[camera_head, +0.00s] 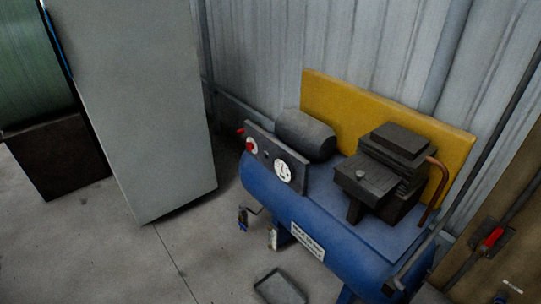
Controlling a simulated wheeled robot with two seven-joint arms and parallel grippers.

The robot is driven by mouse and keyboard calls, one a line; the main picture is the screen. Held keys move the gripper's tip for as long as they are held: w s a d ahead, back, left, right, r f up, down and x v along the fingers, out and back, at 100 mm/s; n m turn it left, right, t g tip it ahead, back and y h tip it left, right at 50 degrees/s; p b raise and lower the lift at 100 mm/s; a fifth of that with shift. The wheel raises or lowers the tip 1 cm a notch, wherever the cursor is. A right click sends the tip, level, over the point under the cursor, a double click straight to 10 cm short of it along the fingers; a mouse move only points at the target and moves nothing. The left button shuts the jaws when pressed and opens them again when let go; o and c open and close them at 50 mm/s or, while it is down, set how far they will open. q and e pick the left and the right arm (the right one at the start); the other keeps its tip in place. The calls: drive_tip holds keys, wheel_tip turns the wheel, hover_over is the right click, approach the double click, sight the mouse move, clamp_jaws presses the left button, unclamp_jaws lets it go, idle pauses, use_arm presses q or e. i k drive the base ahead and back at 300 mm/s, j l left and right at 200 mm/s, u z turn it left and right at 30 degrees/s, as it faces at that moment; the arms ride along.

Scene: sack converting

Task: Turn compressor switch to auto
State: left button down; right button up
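The blue compressor (345,232) stands on the floor right of the middle, in front of a yellow back panel (400,115). A dark control plate (268,162) is fixed at the left end of its tank. The plate carries a red knob (250,147) on a pale disc, a small dark fitting beside it, and a white round gauge (283,171). A small red part (240,131) juts out at the plate's upper left edge. The switch's position and lettering are too small to read. Neither of my grippers is in view.
A tall grey cabinet (140,95) stands left of the compressor. A dark tray (280,287) lies on the floor in front. A red-handled valve (493,237) is at the right. Bare concrete floor (185,255) is open at the front left.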

sight(249, 147)
drive_tip(key=i+j, duration=0.2)
drive_tip(key=i+j+z, duration=0.15)
drive_tip(key=j, duration=0.3)
drive_tip(key=i+j, duration=0.3)
drive_tip(key=i+j+z, duration=0.1)
drive_tip(key=j, duration=0.25)
drive_tip(key=i+j, duration=0.3)
drive_tip(key=j+z, duration=0.05)
